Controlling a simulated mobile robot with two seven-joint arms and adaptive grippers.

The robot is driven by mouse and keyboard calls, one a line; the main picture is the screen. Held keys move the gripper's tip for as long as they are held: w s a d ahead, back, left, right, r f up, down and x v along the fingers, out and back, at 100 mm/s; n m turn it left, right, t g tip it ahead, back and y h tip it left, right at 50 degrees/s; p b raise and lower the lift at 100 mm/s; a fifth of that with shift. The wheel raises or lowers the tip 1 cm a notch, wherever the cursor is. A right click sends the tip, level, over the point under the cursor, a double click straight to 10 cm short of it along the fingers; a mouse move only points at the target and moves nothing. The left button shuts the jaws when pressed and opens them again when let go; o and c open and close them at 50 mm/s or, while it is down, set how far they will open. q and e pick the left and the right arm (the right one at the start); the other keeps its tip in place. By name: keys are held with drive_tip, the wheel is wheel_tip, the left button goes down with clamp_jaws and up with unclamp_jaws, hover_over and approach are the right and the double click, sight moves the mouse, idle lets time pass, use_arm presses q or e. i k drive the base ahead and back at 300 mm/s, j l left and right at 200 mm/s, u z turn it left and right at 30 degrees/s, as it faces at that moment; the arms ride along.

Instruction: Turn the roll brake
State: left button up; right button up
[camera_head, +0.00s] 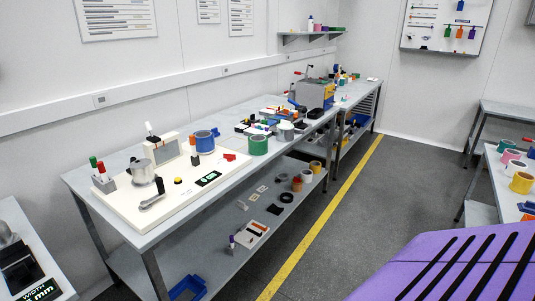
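A white board (118,206) lies on the near end of the long grey bench. On it stand a grey metal cylinder (141,173) and a dark grey lever-like handle (152,197), lying at a slant near the front edge. I cannot tell for sure which part is the roll brake. A round black and yellow knob (178,181), a small display with green marks (208,178) and a red piece (229,157) are also on the board. A framed light panel (168,149) stands at its back. Neither of my grippers is in view.
Another bench with rolls (522,182) is at right. Floor beside the yellow line (318,226) is clear. A purple slotted surface fills the lower right.

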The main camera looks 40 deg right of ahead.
sight(230, 157)
drive_tip(key=z, duration=1.1)
drive_tip(key=i+l, duration=0.25)
drive_tip(key=i, duration=0.15)
drive_tip(key=i+l, duration=0.25)
drive_tip(key=i, duration=0.15)
